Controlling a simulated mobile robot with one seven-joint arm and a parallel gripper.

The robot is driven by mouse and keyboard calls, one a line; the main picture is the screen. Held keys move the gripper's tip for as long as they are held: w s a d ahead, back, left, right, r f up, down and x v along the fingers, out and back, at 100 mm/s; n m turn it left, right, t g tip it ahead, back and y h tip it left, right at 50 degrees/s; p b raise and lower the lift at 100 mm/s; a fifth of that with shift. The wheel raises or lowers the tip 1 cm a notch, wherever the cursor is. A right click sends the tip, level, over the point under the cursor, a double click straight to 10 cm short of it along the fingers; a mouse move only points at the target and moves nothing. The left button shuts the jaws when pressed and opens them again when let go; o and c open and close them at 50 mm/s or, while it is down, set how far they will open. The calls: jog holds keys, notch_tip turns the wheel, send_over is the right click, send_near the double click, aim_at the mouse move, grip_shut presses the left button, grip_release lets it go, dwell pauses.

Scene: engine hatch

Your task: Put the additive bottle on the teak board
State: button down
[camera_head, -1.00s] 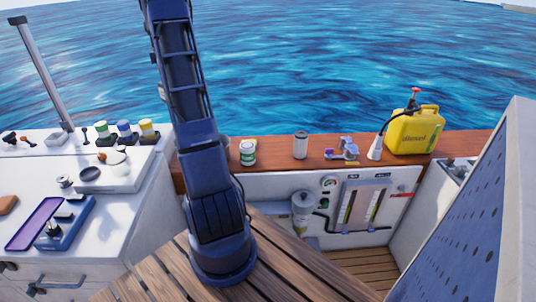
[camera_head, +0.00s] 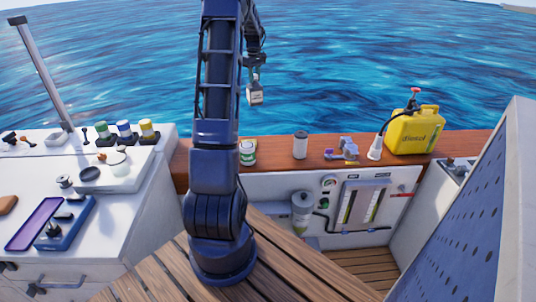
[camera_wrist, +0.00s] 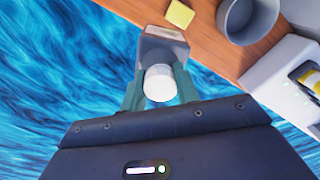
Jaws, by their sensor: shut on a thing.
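My gripper (camera_head: 256,85) is shut on a small pale bottle, which I take for the additive bottle (camera_head: 256,97). It hangs in front of the sea, higher in the picture than the wooden ledge. In the wrist view the gripper (camera_wrist: 160,80) has its fingers on both sides of the bottle's white cap (camera_wrist: 160,84); the boxy body (camera_wrist: 163,47) points away. A long reddish-brown wooden ledge (camera_head: 275,155) runs behind the hatch. A small tan board (camera_head: 8,204) lies at the left edge on the white counter. I cannot tell which is the teak board.
On the ledge stand a green-and-white can (camera_head: 248,153), a grey cylinder (camera_head: 300,145), a grey-purple part (camera_head: 345,150) and a yellow diesel can (camera_head: 415,132). A grey cup (camera_wrist: 248,20) and yellow block (camera_wrist: 180,14) show in the wrist view. A blue tray (camera_head: 65,235) lies on the counter.

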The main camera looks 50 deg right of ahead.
jog(key=s+d+f+m, duration=0.1)
jog(key=s+d+m, duration=0.1)
jog(key=s+d, duration=0.5)
jog(key=s+d+f+m, duration=0.1)
jog(key=s+d, duration=0.1)
jog(key=s, duration=1)
notch_tip(320, 180, down, 20)
jog(key=shift+f, duration=0.15)
jog(key=shift+w+d+f, duration=0.1)
jog(key=shift+f, duration=0.05)
jog(key=c, duration=1.1)
grip_release()
jog(key=shift+o, duration=0.2)
